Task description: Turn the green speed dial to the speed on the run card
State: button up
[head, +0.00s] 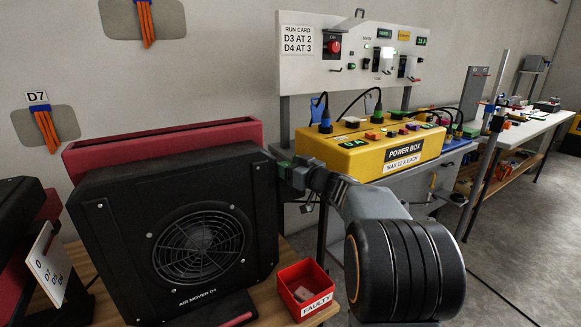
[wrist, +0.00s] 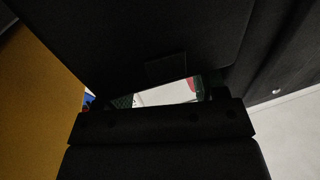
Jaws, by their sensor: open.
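The run card (head: 297,40) on the back panel reads "D3 AT 2" and "D4 AT 3". The black air mover D4 (head: 120,215) stands on the bench at the left of the head view. My gripper (head: 284,170) is open beside its right side, close to the housing. Small green parts show at the gripper's end; I cannot tell whether they are finger pads or the green speed dial. In the wrist view, dark housing fills the top, and green patches show at both sides of my gripper's gap (wrist: 163,96). No dial marks are readable.
The yellow power box (head: 370,160) with cables stands right behind my gripper. A red bin (head: 316,312) marked "FAULTY" sits at the bench's front edge. Open floor (head: 525,230) lies to the right.

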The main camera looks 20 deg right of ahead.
jog(key=c, duration=0.9)
jog(key=b, duration=0.3)
jog(key=shift+a+f+h, duration=0.1)
jog(key=shift+f+h, duration=0.2)
jog(key=shift+f, duration=0.1)
jog(key=shift+a+m+h+b, duration=0.1)
jog(key=shift+m+h+b, duration=0.3)
jog(key=shift+b, duration=0.35)
jog(key=shift+a+r+m+t+h+b, duration=0.15)
jog(key=shift+m+t+h+b, duration=0.35)
jog(key=shift+h+b, duration=0.55)
jog(key=shift+r+m+h+b, duration=0.25)
jog(key=shift+m+h+b, duration=0.1)
jog(key=shift+m+h, duration=0.25)
jog(key=o, duration=0.9)
